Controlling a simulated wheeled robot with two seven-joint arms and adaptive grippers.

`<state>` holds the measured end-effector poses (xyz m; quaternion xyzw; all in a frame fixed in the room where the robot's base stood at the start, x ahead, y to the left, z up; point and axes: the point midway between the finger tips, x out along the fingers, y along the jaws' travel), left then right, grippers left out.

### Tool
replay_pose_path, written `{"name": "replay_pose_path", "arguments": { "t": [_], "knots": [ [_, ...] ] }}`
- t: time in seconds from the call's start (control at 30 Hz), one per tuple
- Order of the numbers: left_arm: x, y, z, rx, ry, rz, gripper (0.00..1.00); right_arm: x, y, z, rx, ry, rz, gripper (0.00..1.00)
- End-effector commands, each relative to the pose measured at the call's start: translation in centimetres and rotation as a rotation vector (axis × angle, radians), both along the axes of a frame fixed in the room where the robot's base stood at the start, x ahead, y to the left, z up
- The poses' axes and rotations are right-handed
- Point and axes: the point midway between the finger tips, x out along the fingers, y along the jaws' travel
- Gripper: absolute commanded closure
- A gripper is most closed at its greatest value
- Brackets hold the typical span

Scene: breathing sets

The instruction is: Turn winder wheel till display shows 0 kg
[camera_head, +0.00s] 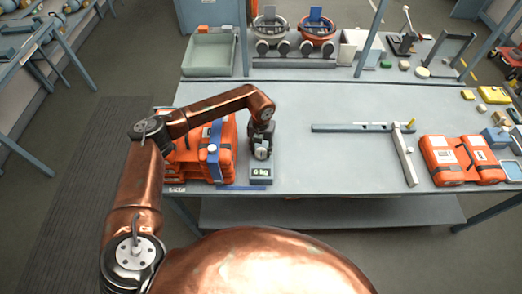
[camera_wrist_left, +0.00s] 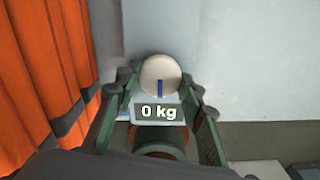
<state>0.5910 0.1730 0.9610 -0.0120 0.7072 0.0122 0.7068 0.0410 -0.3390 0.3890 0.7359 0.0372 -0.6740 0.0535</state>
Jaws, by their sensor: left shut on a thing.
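The winder wheel (camera_wrist_left: 160,75) is a cream disc with a dark blue mark, seen in the left wrist view. Just below it the display (camera_wrist_left: 158,112) reads "0 kg". The display also shows small in the head view (camera_head: 260,172), at the table's front edge. My left gripper (camera_head: 262,152) points down over this small unit. In the left wrist view its green fingers (camera_wrist_left: 167,88) stand on both sides of the wheel, shut on it. The blue mark points down toward the display. My right gripper is in neither view.
Orange bags with a blue strap (camera_head: 214,148) stand close left of the unit. A grey T-shaped bar (camera_head: 362,128) lies to the right, with more orange packs (camera_head: 463,160) beyond it. The mid-table (camera_head: 320,165) is clear.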

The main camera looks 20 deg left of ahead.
Motion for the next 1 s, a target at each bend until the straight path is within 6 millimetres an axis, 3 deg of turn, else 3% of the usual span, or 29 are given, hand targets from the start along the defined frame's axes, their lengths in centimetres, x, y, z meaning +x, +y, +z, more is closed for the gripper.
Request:
{"name": "replay_pose_path", "arguments": {
  "t": [0.2, 0.23, 0.47, 0.77, 1.0],
  "knots": [
    [0.1, 0.0, 0.0, 0.000, -0.001, 0.002, 0.88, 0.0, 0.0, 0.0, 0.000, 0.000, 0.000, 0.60],
    [0.1, 0.0, 0.0, 0.000, -0.001, 0.002, 0.63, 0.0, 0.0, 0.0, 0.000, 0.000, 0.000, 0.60],
    [0.0, 0.0, 0.0, 0.000, -0.001, 0.001, 0.47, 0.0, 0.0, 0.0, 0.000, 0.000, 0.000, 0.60],
    [0.0, 0.0, 0.2, 0.000, -0.001, -0.001, 0.46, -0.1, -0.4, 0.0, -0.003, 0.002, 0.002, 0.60],
    [0.2, 0.0, 3.3, -0.001, -0.004, -0.001, 0.46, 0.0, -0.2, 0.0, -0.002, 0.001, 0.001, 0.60]
  ]
}}
